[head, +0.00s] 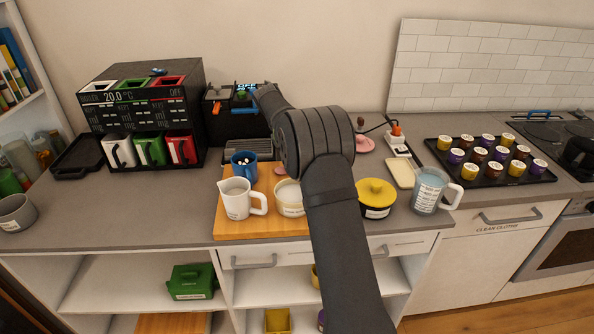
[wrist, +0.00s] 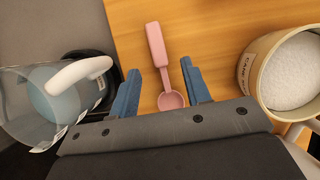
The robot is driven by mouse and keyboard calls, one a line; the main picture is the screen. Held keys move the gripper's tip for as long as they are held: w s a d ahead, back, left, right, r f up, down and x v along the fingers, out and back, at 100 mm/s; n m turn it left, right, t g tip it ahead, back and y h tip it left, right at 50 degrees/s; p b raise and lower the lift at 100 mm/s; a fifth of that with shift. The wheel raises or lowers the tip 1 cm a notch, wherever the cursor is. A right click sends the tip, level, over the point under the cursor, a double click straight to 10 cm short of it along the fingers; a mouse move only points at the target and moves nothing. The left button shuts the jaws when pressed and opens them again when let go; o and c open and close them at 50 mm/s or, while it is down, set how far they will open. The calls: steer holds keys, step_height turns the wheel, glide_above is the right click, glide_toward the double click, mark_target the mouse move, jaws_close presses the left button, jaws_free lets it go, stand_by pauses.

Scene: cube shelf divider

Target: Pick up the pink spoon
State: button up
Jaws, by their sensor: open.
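The pink spoon (wrist: 158,48) lies on the wooden board (wrist: 215,22) in the wrist view. Its handle points to the top of the picture and its bowl to the bottom. My gripper (wrist: 159,66) is open, with one blue fingertip on each side of the spoon. Both fingers appear apart from it. My arm hides my gripper there.
A cream pot of white grains (wrist: 290,70) stands right of the spoon. A clear vessel with a white handle (wrist: 85,70) is on the left. In the head view a white jug (head: 236,199), a blue cup (head: 244,167) and a yellow-lidded pot (head: 376,194) stand nearby.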

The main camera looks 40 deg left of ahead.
steer(key=x, duration=0.3)
steer(key=shift+a+f, duration=0.1)
steer(key=shift+f, duration=0.25)
jaws_close()
steer(key=shift+r, duration=0.15)
